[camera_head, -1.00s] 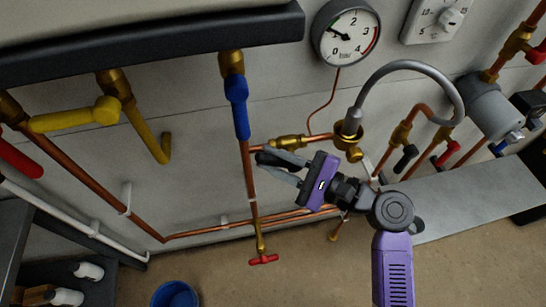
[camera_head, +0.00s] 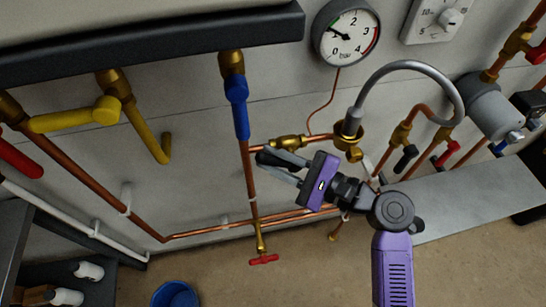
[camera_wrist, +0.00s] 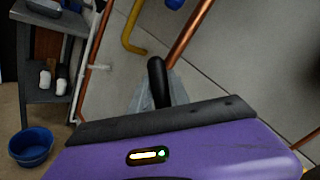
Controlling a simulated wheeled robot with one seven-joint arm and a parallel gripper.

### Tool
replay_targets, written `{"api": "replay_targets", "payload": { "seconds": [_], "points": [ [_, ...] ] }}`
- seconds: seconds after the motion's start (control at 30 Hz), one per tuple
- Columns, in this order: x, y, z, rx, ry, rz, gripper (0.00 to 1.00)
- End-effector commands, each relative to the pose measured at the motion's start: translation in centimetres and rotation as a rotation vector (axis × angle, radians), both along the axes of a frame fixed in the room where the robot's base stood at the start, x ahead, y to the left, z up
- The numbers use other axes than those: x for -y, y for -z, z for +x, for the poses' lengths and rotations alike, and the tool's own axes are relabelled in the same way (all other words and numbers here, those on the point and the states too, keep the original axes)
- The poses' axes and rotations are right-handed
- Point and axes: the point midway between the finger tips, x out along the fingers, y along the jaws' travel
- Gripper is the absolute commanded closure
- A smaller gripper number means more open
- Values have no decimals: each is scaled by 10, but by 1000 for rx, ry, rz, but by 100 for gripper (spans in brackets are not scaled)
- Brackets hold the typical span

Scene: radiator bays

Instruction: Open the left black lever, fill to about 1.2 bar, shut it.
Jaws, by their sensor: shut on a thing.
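The left black lever (camera_wrist: 156,80) stands between my gripper's fingers in the wrist view; its dark end also shows in the head view (camera_head: 264,156). It belongs to the brass valve (camera_head: 288,143) on the short copper pipe below the gauge. My gripper (camera_head: 282,166) is shut on this lever. The fingers hide part of it, so its exact angle is hard to tell. The round pressure gauge (camera_head: 346,33) has its needle pointing left, near the 1 bar mark, which the needle covers. A grey looped hose (camera_head: 413,65) rises right of the valve.
A blue lever (camera_head: 238,105) and yellow levers (camera_head: 75,118) hang at left. Another black lever (camera_head: 405,158) and a red lever (camera_head: 447,153) are at right. A small red tap (camera_head: 263,260) is below. A blue bucket (camera_head: 175,294) stands on the floor.

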Motion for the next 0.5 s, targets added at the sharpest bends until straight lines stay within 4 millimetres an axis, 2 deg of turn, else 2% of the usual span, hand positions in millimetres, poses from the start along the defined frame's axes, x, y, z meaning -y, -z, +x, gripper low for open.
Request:
{"api": "replay_targets", "payload": {
  "seconds": [0.27,0.5],
  "points": [
    [1,1,0,-9,1,20,100],
    [5,-1,1,-41,1,128,100]
  ]
}}
